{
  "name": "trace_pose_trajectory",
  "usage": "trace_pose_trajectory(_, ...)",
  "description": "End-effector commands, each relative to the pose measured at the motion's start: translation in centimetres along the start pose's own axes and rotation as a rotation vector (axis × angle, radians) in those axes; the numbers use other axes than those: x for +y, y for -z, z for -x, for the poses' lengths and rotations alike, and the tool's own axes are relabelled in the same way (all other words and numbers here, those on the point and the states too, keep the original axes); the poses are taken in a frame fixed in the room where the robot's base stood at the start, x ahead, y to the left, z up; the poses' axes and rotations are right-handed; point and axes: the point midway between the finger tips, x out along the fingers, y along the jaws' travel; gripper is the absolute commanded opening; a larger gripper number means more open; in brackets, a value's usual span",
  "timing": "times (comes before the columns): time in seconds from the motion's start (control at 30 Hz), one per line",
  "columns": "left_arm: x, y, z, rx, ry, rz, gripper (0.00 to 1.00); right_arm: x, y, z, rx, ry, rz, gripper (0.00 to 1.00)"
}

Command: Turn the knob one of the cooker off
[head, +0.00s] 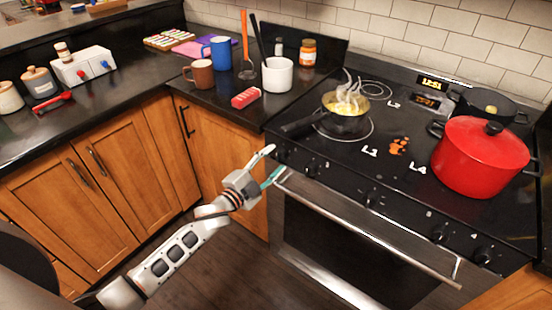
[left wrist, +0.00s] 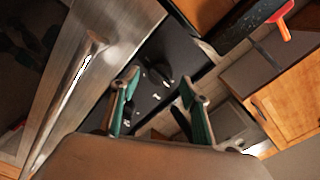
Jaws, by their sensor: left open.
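The cooker (head: 330,195) has a row of dark knobs along its front panel. The leftmost knob (head: 280,154) is close to my left gripper, and other knobs (head: 371,196) run to the right. I cannot read which knob is labelled one. My left gripper (head: 272,164) is open at the panel's left end, with one finger above the other. In the left wrist view, a dark knob (left wrist: 162,83) shows on the black panel between the two spread, green-sided fingers (left wrist: 158,90). I cannot tell whether they touch it. My right gripper is not in view.
The oven handle (head: 370,232) runs below the knobs. A red block (head: 245,97) lies on the counter.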

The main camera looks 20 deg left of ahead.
Motion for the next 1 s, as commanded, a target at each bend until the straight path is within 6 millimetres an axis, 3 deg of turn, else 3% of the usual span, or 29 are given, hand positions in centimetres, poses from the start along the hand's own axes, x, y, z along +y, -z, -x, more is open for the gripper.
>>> trace_pose_trajectory(0.3,0.1,0.0,6.5,0.0,-0.002,0.001,0.46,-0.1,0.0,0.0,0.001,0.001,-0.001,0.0)
trace_pose_trajectory(0.5,0.0,0.0,9.1,0.0,0.0,0.001,0.46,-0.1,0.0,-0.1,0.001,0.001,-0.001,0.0)
trace_pose_trajectory(1.0,-0.1,0.1,10.1,0.001,0.001,0.0,0.46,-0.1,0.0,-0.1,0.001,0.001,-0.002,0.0)
